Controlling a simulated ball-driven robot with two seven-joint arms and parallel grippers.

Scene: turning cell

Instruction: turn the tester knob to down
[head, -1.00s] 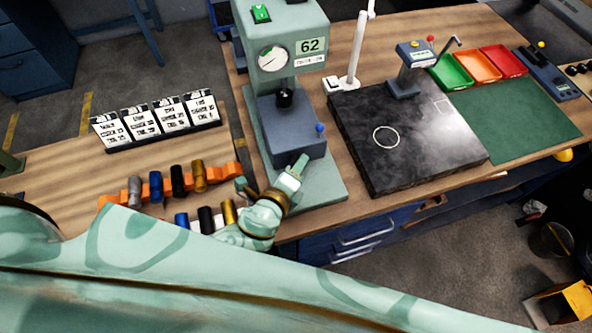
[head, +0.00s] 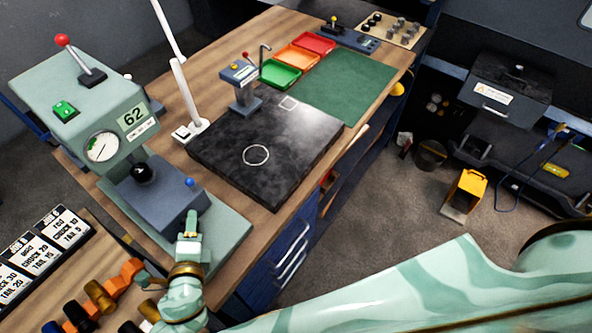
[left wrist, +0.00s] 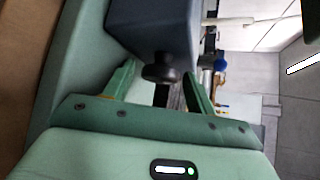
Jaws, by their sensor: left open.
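The tester (head: 85,85) is a pale green machine at the left of the head view, with a gauge, a "62" label and a dark grey block (head: 160,200) low on its front. My left gripper (head: 168,246) is open in front of that block. The knob is not visible in the head view. My right gripper is not in view.
A blue ball (head: 190,183) sits on top of the block. A red-tipped lever (head: 78,55) stands on the tester. A dark stone plate (head: 290,140) lies to the right. Job cards (head: 40,255) and an orange tool rack (head: 125,275) are at the lower left.

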